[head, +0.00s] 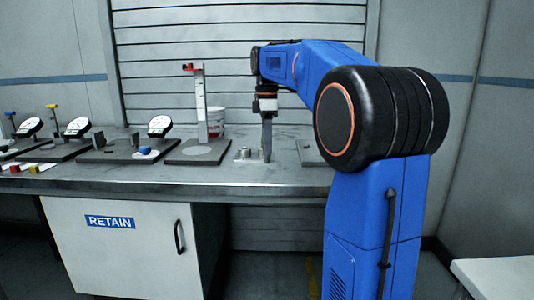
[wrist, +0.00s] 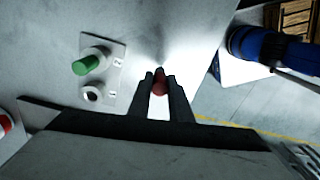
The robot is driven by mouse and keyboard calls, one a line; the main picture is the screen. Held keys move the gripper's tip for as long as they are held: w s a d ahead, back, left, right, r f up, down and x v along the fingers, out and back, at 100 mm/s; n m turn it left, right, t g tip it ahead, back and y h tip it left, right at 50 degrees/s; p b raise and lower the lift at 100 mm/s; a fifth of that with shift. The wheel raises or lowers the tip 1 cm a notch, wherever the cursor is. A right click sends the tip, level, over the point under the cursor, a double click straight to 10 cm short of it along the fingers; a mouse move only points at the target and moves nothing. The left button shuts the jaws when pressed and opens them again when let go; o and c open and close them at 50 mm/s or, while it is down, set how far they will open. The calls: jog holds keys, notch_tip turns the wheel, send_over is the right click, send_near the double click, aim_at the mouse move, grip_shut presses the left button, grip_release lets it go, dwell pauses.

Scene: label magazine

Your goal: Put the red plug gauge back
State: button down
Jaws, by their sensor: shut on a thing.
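The red plug gauge (wrist: 160,86) is between the fingertips of my gripper (wrist: 161,80) in the wrist view; the gripper is shut on it. Most of the gauge is hidden by the fingers. A light holder plate (wrist: 113,72) lies to the left of the fingers. A green plug gauge (wrist: 86,66) stands in one of its two sockets, and the other socket (wrist: 92,94) looks empty. In the head view my gripper (head: 267,155) points down, just right of the holder (head: 245,154). Its height above the bench is hard to tell.
Several dial indicators (head: 159,126) stand further left. A grey plate (head: 308,153) lies to the right. The bench's front edge (head: 150,188) is near.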

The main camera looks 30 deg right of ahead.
jog(key=shift+f, duration=1.35)
jog(key=shift+f, duration=0.15)
jog(key=c, duration=1.6)
grip_release()
notch_tip(320, 180, up, 12)
jog(key=shift+r, duration=0.15)
